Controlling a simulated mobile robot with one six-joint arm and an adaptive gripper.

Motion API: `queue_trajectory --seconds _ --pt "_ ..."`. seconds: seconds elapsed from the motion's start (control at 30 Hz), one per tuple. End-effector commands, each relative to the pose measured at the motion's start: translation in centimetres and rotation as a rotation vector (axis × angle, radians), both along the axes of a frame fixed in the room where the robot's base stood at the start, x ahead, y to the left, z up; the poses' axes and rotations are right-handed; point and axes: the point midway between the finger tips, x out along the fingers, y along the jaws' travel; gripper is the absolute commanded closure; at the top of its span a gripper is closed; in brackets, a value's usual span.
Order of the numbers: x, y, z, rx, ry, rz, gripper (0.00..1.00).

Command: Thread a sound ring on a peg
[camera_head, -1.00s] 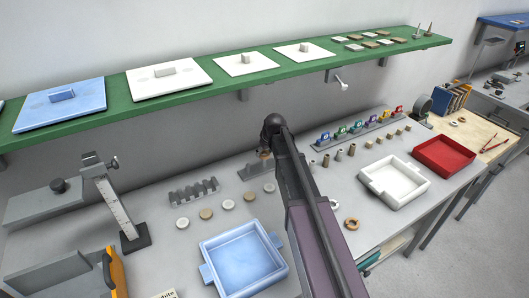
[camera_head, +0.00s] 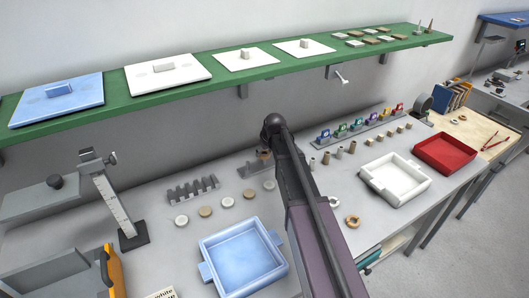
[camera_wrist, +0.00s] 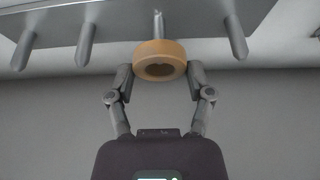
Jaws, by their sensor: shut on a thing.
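My gripper (camera_wrist: 160,78) is shut on a tan ring (camera_wrist: 160,70), with one finger on each side of it. In the wrist view a grey bar (camera_wrist: 120,15) with several pegs crosses the top. One peg (camera_wrist: 158,24) lines up with the ring and meets its upper edge in the picture. I cannot tell whether its tip is inside the ring. In the head view my arm hides the gripper and most of the bar, part of which (camera_head: 256,170) shows beside it. Two loose rings, one white (camera_head: 332,201) and one tan (camera_head: 352,221), lie on the bench.
A blue tray (camera_head: 205,272), a white tray (camera_head: 374,188) and a red tray (camera_head: 420,158) stand on the bench. A slotted grey rack (camera_head: 190,191) and several small discs (camera_head: 205,211) lie left of my arm. A green shelf (camera_head: 215,92) runs above.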

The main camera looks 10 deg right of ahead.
Motion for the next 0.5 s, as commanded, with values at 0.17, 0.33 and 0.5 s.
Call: queue_trajectory --seconds 0.17,0.33,0.5 --pt "0.00 0.01 -0.32 0.000 0.000 0.000 0.76" --pt "-0.01 0.01 -0.56 0.000 0.000 0.000 0.76" --pt "0.01 0.01 -0.81 0.000 0.000 0.000 0.76"
